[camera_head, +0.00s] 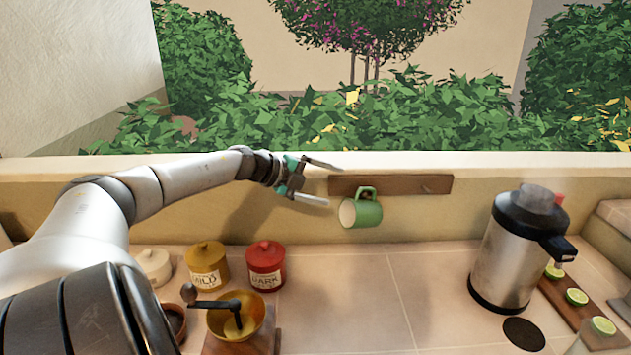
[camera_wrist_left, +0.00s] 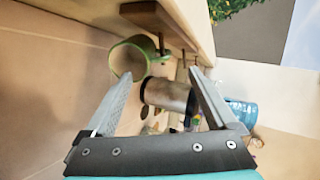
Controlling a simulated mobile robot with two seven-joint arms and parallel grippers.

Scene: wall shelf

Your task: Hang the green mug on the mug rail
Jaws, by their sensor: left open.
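The green mug (camera_head: 368,214) hangs at the left part of the brown wooden mug rail (camera_head: 405,185) on the wall. Its handle points up in front of the rail, and its opening faces left. The peg inside the handle is hard to make out. In the left wrist view the mug (camera_wrist_left: 124,62) is just beyond the left fingertip, below the rail (camera_wrist_left: 152,14). My left gripper (camera_head: 318,182) is open and empty, left of the mug and apart from it. It also shows in the left wrist view (camera_wrist_left: 160,77). My right gripper is out of view.
On the counter are a white jar (camera_head: 153,266), a yellow jar (camera_head: 207,266), a red jar (camera_head: 265,266) and a grinder (camera_head: 236,318). A steel dispenser (camera_head: 510,255) and lime halves on a board (camera_head: 573,307) are at the right. The middle counter is clear.

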